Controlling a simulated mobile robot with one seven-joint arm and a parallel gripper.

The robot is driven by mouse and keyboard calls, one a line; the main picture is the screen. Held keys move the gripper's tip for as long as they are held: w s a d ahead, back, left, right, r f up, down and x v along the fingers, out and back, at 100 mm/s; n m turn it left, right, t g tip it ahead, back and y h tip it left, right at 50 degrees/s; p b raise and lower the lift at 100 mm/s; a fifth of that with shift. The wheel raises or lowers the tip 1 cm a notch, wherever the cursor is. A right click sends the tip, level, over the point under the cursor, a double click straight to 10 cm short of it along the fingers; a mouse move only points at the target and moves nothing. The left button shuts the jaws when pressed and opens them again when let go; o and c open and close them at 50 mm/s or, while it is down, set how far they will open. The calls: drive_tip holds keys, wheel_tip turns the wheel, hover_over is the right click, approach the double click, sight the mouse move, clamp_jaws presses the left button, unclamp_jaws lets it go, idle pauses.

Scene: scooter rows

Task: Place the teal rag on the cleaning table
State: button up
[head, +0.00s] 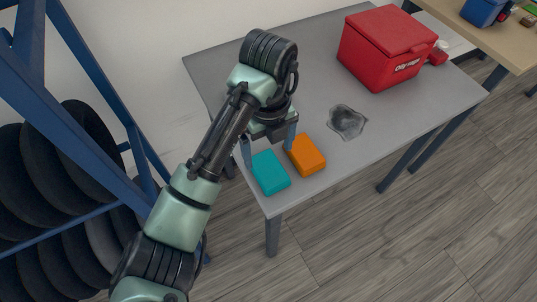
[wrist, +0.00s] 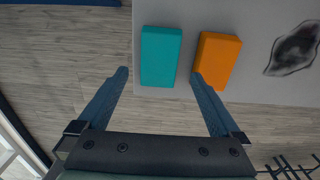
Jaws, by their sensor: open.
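The teal rag (head: 270,173) is a flat, block-like piece lying on the grey cleaning table (head: 299,70) at its near left corner. It also shows in the wrist view (wrist: 161,56), close to the table's edge. My gripper (head: 269,145) is above that corner, its fingers spread apart with nothing between them. In the wrist view the open fingertips (wrist: 161,74) straddle the line of the teal rag, and I see no contact. The orange block (head: 305,155) lies just right of the rag, with a narrow gap between them.
A red box (head: 387,47) stands at the table's back right. A dark smudge (head: 347,121) marks the tabletop. A blue rack (head: 88,130) with black tyres (head: 75,165) stands on the left. A wooden table (head: 500,35) is at the upper right.

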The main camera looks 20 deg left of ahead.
sight(268, 167)
wheel_tip(268, 167, up, 6)
drive_tip(key=shift+f+p, duration=0.25)
drive_tip(key=shift+p, duration=0.75)
drive_tip(key=w+d+r+n+t+h, duration=0.2)
drive_tip(key=w+d+r+n+t, duration=0.3)
drive_tip(key=w+d+r+t, duration=0.6)
drive_tip(key=w+d+r+n+t+h, duration=0.1)
drive_tip(key=d+r+n+t, duration=0.2)
drive_tip(key=r, duration=0.5)
drive_tip(key=w+d+r+n+t+h, duration=0.1)
drive_tip(key=d+r+n, duration=0.1)
drive_tip(key=d+r, duration=0.45)
drive_tip(key=s+a+r+n+t+y, duration=0.2)
drive_tip(key=s+r+n+t, duration=0.4)
drive_tip(key=s+r, duration=0.3)
drive_tip(key=s+a+r+n+t+y, duration=0.2)
drive_tip(key=s+a+r+n+t, duration=0.2)
drive_tip(key=s+r+n, duration=0.5)
wheel_tip(268, 167, up, 7)
drive_tip(key=shift+s+a+f+n+t, duration=0.1)
drive_tip(key=shift+s+a+n+t, duration=0.15)
drive_tip(key=shift+t, duration=0.95)
